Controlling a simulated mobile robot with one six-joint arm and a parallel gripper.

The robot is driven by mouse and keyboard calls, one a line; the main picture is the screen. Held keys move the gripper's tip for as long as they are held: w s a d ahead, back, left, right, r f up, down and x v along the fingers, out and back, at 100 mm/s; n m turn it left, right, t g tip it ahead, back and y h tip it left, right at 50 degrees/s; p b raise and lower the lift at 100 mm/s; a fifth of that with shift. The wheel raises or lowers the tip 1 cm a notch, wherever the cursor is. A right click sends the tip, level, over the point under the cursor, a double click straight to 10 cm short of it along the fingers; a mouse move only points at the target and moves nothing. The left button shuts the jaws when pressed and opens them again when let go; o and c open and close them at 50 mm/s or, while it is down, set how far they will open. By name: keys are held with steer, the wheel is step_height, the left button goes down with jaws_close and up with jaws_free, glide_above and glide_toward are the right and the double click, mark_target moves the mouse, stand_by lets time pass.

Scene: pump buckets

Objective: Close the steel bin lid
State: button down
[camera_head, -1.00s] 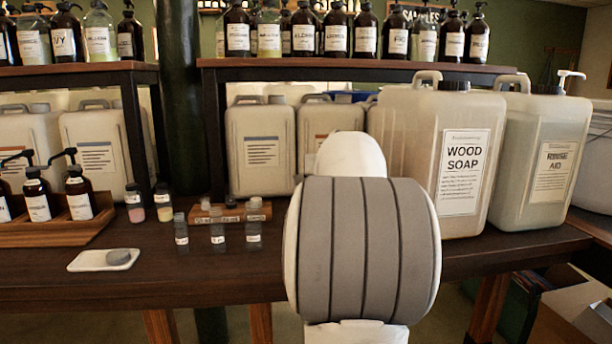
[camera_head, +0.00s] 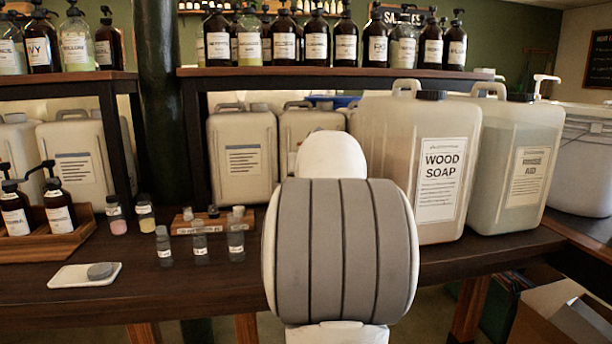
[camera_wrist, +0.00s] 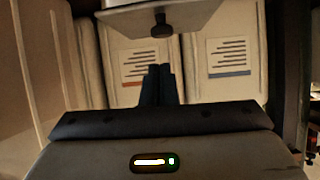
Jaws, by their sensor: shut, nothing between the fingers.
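I cannot make out a steel bin or its lid in either current view. My gripper (camera_wrist: 159,86) shows in the wrist view with its dark fingers together and nothing between them. It points toward pale jugs with printed labels (camera_wrist: 228,60), and I see no contact with them. In the head view my own arm covers the middle of the bench, and the gripper itself is hidden behind it.
A dark wooden bench (camera_head: 150,300) holds the wood soap jug (camera_head: 432,140), the rinse aid jug (camera_head: 515,165), small vials (camera_head: 200,243) and a white dish (camera_head: 70,276). A shelf (camera_head: 330,73) carries pump bottles. A pale tub (camera_head: 585,165) stands right; an open cardboard box (camera_head: 550,310) is below.

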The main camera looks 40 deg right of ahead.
steer(key=s+a+f+b, duration=0.2)
steer(key=s+a, duration=0.3)
steer(key=s, duration=0.3)
steer(key=shift+f, duration=0.3)
steer(key=shift+s, duration=0.1)
steer(key=s+a+r+n+g+y+p, duration=0.1)
steer(key=a+r+n+y+p, duration=0.15)
steer(key=a+p, duration=0.8)
steer(key=a+r+n+g+y+p, duration=0.2)
steer(key=a+r+y+p, duration=0.35)
steer(key=a, duration=0.75)
steer(key=s+a+r+n+g+p, duration=0.1)
steer(key=s+a+g+p, duration=0.1)
steer(key=s+a+p, duration=0.4)
steer(key=s+a+r+n+g+h+p, duration=0.1)
steer(key=s+a+g+p, duration=0.1)
steer(key=s+a+p, duration=0.4)
steer(key=shift+s+r+g+p, duration=0.35)
steer(key=shift+s+p, duration=0.7)
steer(key=shift+p, duration=1.35)
